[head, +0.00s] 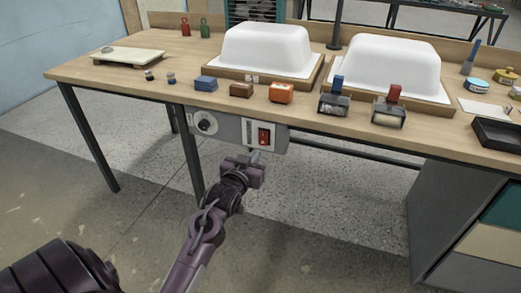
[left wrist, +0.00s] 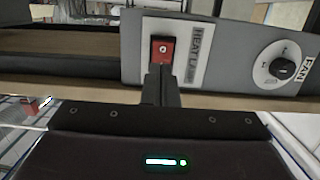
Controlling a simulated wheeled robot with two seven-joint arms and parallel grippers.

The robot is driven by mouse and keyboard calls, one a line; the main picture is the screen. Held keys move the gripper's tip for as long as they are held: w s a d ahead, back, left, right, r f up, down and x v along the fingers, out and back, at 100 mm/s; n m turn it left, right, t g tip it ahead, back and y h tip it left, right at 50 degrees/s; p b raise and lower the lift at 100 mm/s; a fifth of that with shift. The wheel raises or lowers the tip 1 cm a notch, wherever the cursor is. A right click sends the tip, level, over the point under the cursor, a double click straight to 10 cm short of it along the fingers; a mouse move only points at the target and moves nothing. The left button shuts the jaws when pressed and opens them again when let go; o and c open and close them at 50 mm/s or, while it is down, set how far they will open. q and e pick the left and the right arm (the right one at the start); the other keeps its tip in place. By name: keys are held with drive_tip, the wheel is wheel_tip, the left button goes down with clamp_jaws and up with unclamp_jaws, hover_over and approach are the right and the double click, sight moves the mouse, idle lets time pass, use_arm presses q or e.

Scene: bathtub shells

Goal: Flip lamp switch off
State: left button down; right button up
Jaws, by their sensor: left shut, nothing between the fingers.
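A red rocker switch (head: 264,137) sits on a grey control panel (head: 230,131) under the table's front edge. My left gripper (head: 256,156) is shut and empty, just below and in front of the switch. In the left wrist view its closed fingertips (left wrist: 161,72) overlap the near edge of the switch; I cannot tell whether they touch it. My right gripper is not in view.
A fan dial (head: 206,123) is on the same panel. On the wooden table (head: 160,70) stand white tub shells (head: 267,50) on wooden bases, sanding blocks (head: 281,93) and rollers (head: 334,102). The floor in front is clear.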

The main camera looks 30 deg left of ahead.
sight(264, 143)
use_arm(q)
drive_tip(key=x, duration=0.4)
drive_tip(key=shift+w+f+b, duration=0.15)
drive_tip(key=shift+w+b, duration=0.15)
drive_tip(key=shift+b, duration=0.05)
drive_tip(key=shift+w+a, duration=0.2)
drive_tip(key=shift+w, duration=0.4)
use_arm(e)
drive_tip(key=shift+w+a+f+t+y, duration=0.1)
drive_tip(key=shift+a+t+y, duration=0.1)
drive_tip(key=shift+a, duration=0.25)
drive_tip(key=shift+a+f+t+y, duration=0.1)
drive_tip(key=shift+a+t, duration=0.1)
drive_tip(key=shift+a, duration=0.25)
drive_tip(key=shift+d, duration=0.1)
use_arm(q)
drive_tip(key=shift+f, duration=0.15)
drive_tip(key=shift+w+f+b, duration=0.15)
drive_tip(key=shift+f+b, duration=0.1)
drive_tip(key=shift+b, duration=0.45)
drive_tip(key=shift+r, duration=0.35)
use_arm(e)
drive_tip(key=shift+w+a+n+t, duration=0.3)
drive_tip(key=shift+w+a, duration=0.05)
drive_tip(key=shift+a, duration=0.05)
use_arm(q)
drive_tip(key=shift+p, duration=0.3)
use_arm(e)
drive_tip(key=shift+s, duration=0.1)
